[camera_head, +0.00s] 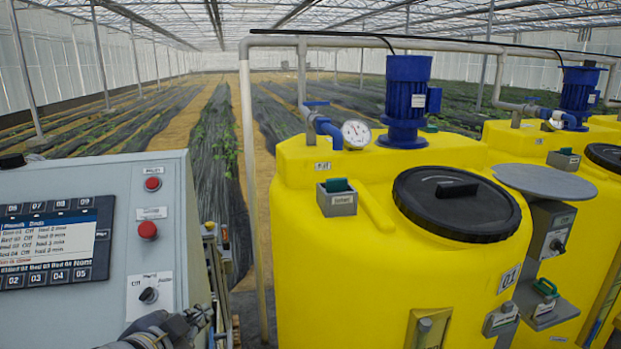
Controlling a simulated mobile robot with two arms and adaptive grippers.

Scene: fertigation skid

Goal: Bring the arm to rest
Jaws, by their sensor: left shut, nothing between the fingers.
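My left gripper (201,316) shows at the bottom left, in front of the lower right part of the grey control cabinet (95,200). Its fingers are together with nothing between them, and they point to the right. It is just below and right of the black selector knob (149,295). I cannot tell whether it touches the cabinet. My right gripper is not in view.
The cabinet has two red buttons (148,230) and a screen (48,243). A yellow tank (330,240) with a black lid (456,203) and blue motor (407,100) stands to the right. A narrow gap lies between them. Planted rows stretch behind.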

